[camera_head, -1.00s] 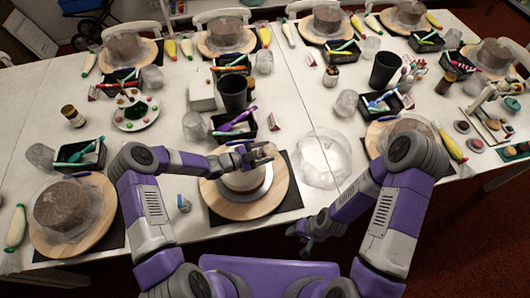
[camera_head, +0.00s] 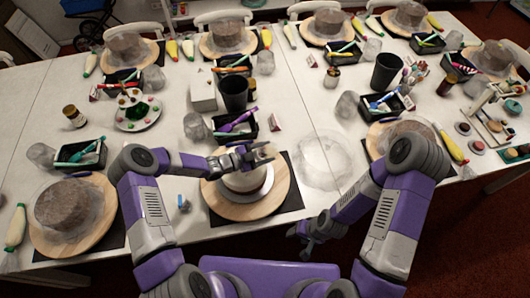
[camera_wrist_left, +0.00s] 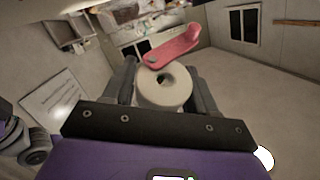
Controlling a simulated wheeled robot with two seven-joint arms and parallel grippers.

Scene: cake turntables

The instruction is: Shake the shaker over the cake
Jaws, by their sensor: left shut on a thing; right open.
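The cake (camera_head: 246,182) is pale and stands on a silver plate on a round wooden turntable (camera_head: 226,206) in the middle of the near table edge. My left gripper (camera_head: 262,154) is right above the cake and partly covers it in the head view. In the left wrist view it is shut on a whitish round shaker (camera_wrist_left: 161,92) with a dark hole in its end. The shaker is hard to make out in the head view. My right gripper (camera_head: 301,240) is open and empty in front of the table's near edge.
A black basket (camera_head: 234,126) and a dark cup (camera_head: 233,94) stand behind the cake. Other turntables with brown cakes stand left (camera_head: 68,204) and right (camera_head: 407,137). A small blue item (camera_head: 182,202) lies left of the turntable. A clear wrap-like piece (camera_head: 322,160) lies to the right.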

